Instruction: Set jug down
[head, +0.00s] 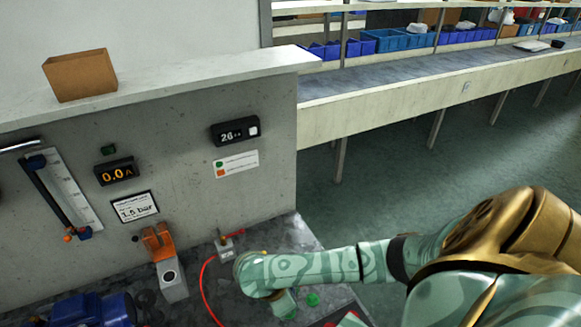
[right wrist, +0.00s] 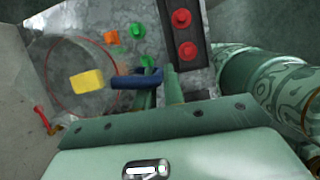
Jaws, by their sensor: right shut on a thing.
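My right gripper (right wrist: 158,82) is low over the worktop in the right wrist view. A dark blue bar (right wrist: 137,79) lies at its fingertips, and the fingers are shut on it. It may be the jug's handle, but no full jug body can be made out. In the head view my right arm reaches in from the right and its forearm hides the gripper and what it holds. I cannot tell whether the held thing touches the surface. My left gripper is in neither view.
A yellow block (right wrist: 87,82) and small green and orange pieces lie inside or near the ring. A dark box with red knobs (right wrist: 183,20) stands beside the fingers. An orange-handled grey device (head: 172,280) and a small red-levered valve (head: 225,246) stand near the wall.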

